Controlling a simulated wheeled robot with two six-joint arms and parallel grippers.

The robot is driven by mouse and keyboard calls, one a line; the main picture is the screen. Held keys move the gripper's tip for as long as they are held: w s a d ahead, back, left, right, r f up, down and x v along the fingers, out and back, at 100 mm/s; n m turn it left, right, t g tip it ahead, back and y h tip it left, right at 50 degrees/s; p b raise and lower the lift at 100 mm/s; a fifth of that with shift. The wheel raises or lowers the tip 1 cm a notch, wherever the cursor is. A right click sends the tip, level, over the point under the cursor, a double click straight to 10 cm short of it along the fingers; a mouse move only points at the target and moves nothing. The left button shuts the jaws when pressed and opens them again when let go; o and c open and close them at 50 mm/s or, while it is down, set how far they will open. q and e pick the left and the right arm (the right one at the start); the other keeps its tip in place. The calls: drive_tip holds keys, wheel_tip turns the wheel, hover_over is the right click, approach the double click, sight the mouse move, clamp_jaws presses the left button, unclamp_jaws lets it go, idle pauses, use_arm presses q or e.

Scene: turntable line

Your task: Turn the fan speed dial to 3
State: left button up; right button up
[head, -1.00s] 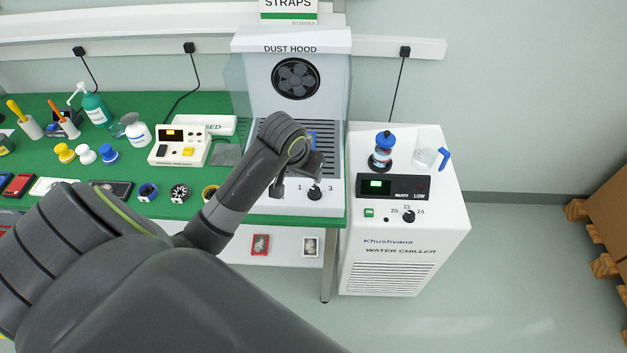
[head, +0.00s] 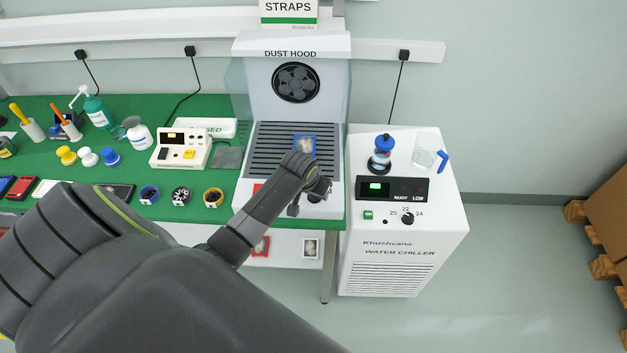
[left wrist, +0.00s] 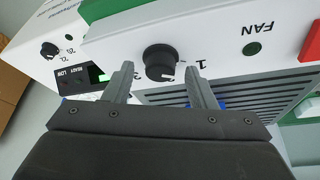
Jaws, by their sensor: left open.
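The black fan speed dial (left wrist: 161,62) is on the white front of the dust hood (head: 292,48). In the left wrist view its white pointer mark faces the picture's bottom edge, with the numeral 1 to its right. In the head view my left gripper (head: 309,203) is low over the hood's front and largely covers the dial. My right gripper is not in view.
A blue-framed item (head: 305,144) lies on the slatted bed. The water chiller (head: 390,262), with its own knob (head: 407,218), stands to the right.

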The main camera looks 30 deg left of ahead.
use_arm(q)
drive_tip(key=shift+c, duration=0.4)
drive_tip(key=c, duration=0.9)
